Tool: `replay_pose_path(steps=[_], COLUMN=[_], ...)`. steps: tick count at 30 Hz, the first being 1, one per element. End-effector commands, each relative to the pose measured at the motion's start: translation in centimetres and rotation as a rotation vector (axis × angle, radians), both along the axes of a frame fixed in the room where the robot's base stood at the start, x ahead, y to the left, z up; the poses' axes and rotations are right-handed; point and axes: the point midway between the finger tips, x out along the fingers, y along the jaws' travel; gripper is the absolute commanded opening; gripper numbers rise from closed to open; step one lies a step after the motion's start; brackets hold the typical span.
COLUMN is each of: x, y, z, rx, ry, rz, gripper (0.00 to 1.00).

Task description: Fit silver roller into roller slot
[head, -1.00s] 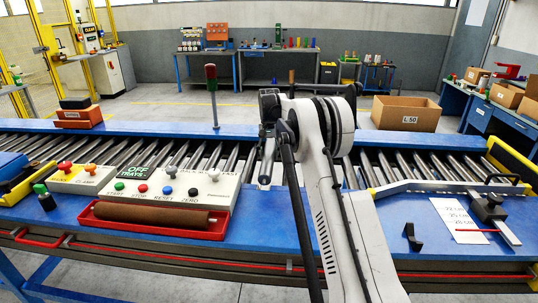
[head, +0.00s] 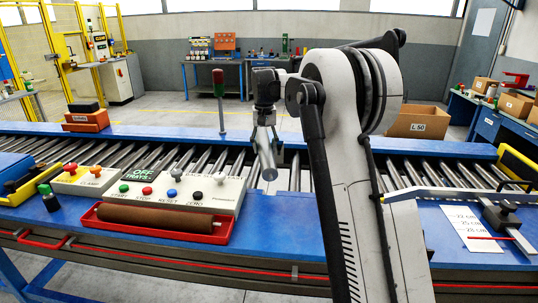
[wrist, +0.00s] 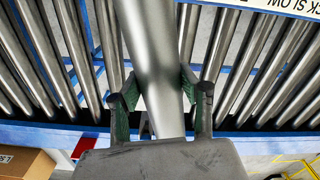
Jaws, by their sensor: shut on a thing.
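The silver roller (wrist: 152,45) is a smooth grey metal cylinder held between my gripper's two fingers (wrist: 157,92) in the wrist view. In the head view the roller (head: 267,158) points end-on toward the camera, with its near end tilted down, below my gripper (head: 265,137). The roller is over the conveyor, above a pale gap (head: 277,181) in the row of rollers that looks like the roller slot. The held roller covers part of that gap, and I cannot tell whether it touches the frame.
Fixed conveyor rollers (head: 190,157) lie on both sides. A button panel (head: 172,192) and a red tray with a brown roller (head: 150,220) are at the front left. A lamp post (head: 219,95) stands behind the conveyor. A metal guide rail (head: 450,192) is at the right.

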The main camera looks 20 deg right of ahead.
Motion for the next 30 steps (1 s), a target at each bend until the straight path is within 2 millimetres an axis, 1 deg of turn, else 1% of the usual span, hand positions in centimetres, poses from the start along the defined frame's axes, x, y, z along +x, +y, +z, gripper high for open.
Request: replay_pose_path(steps=[1, 6, 11, 15, 21, 30], x=[-0.9, -3.7, -6.6, -9.4, -12.5, -15.4], y=[0.8, 2.9, 4.8, 6.4, 8.1, 9.5], z=[0.7, 2.9, 4.7, 6.0, 7.3, 8.2], rx=[0.0, 0.0, 0.0, 0.0, 0.0, 0.0], ry=[0.0, 0.001, 0.001, 0.001, 0.002, 0.002], rz=[0.018, 0.082, 0.144, 0.196, 0.256, 0.309], gripper=[0.0, 0.0, 0.0, 0.0, 0.0, 0.0])
